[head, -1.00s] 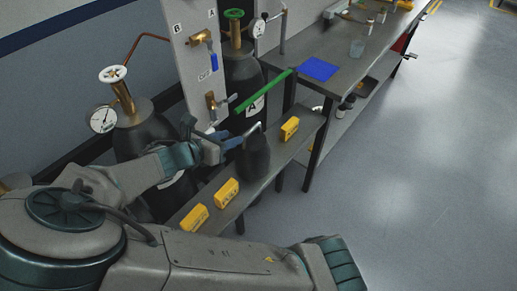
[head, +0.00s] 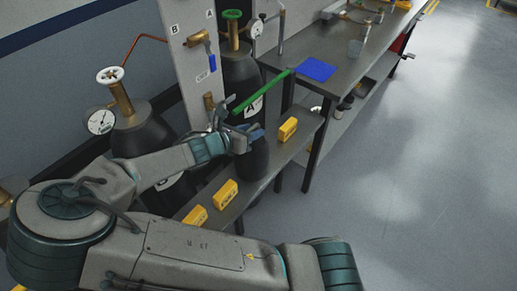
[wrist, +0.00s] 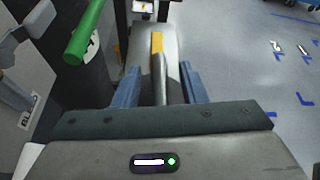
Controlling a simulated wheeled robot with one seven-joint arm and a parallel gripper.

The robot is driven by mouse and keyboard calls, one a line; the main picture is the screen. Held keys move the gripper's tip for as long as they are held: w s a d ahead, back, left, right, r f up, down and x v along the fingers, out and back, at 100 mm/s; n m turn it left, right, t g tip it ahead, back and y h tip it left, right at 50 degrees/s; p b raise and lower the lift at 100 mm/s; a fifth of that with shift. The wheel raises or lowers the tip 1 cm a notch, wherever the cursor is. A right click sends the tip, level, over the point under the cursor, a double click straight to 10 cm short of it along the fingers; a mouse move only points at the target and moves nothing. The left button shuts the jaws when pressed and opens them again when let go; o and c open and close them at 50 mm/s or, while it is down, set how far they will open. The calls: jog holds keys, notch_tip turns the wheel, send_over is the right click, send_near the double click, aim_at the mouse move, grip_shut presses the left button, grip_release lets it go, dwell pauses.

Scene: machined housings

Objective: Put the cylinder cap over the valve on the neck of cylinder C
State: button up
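The dark, round-shouldered cap (head: 254,160) stands upright on the narrow grey bench. My gripper (head: 246,138) is at its top; its blue fingers are spread apart in the wrist view (wrist: 160,84). A slim grey piece, perhaps the cap's handle, shows between the fingers. I cannot tell whether they touch it. A dark cylinder with a white handwheel (head: 110,75) stands at the left. Cylinder A (head: 240,75) has a green handwheel. A brass fitting (head: 7,190) shows at the left edge; I cannot read a letter there, so cylinder C is not identified.
A green bar (head: 262,92) sticks out close above my gripper. Yellow blocks (head: 288,129) (head: 225,194) stand on the bench (head: 268,178). A grey valve panel (head: 195,50) rises behind. A worktable (head: 345,68) with a blue mat is at the back. The floor at right is clear.

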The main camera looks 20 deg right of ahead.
grip_shut()
dwell(1.4)
